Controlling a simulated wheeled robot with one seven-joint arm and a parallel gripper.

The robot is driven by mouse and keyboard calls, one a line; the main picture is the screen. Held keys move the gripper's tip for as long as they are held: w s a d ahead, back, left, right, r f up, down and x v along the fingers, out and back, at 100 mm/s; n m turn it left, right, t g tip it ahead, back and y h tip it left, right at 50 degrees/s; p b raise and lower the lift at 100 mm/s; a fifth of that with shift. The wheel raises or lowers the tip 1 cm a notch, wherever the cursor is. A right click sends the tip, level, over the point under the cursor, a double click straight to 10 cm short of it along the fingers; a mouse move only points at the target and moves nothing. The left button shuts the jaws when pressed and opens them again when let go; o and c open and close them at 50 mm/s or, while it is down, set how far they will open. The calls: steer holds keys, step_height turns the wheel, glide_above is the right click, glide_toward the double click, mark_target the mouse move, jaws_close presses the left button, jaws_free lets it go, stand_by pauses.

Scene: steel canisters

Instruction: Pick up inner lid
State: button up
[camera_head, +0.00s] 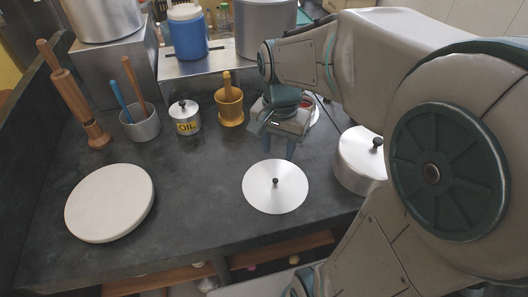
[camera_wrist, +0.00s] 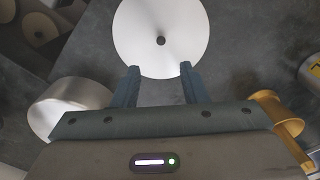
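The inner lid (camera_head: 275,187) is a flat pale metal disc with a small dark knob at its centre, lying on the dark counter in the head view. In the wrist view the same lid (camera_wrist: 160,22) lies just past my fingertips, its knob ahead of the gap between them. My gripper (camera_head: 281,148) is above the counter behind the lid in the head view. In the wrist view my gripper (camera_wrist: 159,68) has its two blue fingers wide apart with nothing between them. The lid looks apart from the fingers, though the exact height gap cannot be told.
A steel canister (camera_head: 352,160) with a knobbed lid stands right of the inner lid. A round white board (camera_head: 110,203) lies at left. An oil pot (camera_head: 185,117), a brass mortar (camera_head: 229,106) and a utensil cup (camera_head: 140,124) stand behind. The counter between board and lid is clear.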

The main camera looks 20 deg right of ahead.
mark_target(275, 180)
step_height(275, 180, down, 11)
steer(key=shift+a+b, duration=0.15)
steer(key=shift+b, duration=0.65)
jaws_close()
